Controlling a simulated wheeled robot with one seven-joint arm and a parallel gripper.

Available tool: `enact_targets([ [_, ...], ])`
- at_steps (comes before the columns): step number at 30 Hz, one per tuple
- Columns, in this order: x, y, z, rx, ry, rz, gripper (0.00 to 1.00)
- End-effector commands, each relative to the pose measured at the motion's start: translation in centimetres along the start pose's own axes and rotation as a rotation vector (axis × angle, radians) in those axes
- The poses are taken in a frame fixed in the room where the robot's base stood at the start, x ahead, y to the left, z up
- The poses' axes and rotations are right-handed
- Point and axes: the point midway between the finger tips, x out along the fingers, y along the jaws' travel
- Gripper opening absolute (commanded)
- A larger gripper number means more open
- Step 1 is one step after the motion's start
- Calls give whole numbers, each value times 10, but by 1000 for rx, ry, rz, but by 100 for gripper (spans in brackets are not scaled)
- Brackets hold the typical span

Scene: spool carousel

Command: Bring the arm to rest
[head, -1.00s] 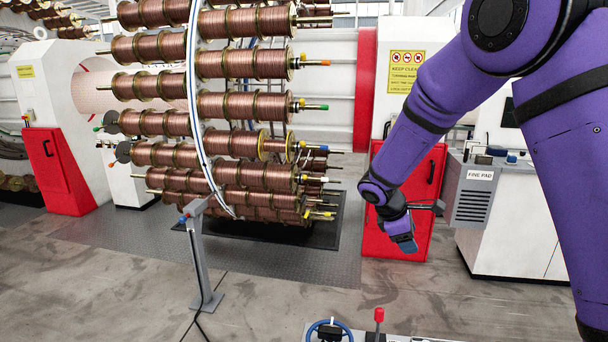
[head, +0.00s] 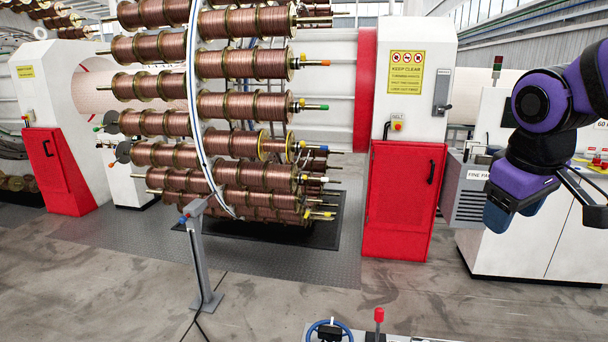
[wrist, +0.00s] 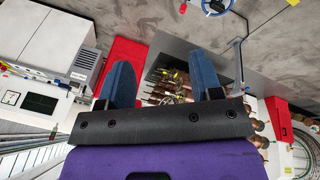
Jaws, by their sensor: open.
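My gripper (head: 506,214) is at the right of the head view, in front of the white cabinet, with its blue fingers pointing down. In the wrist view its two blue fingers (wrist: 164,78) stand wide apart with nothing between them. My purple arm is folded in at the right edge of the head view, and part of it lies outside the picture. The spool carousel (head: 193,110), loaded with copper-wound spools, stands well to the left of my gripper. It also shows beyond the fingers in the wrist view (wrist: 165,88).
A red door panel (head: 400,200) with a black handle stands left of my gripper. The white cabinet (head: 520,250) and a grey box labelled as a fine pad (head: 470,200) are close to it.

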Motion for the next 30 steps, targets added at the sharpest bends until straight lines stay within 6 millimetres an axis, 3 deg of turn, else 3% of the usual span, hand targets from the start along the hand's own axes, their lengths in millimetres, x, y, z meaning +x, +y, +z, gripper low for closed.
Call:
enact_targets([
  [6, -29, -16, 48, 186, 97, -42, 59],
  [13, -43, -34, 85, 331, 171, -82, 59],
  [19, -46, -40, 96, 379, 194, -97, 59],
  [30, -46, -41, 96, 381, 195, -98, 59],
])
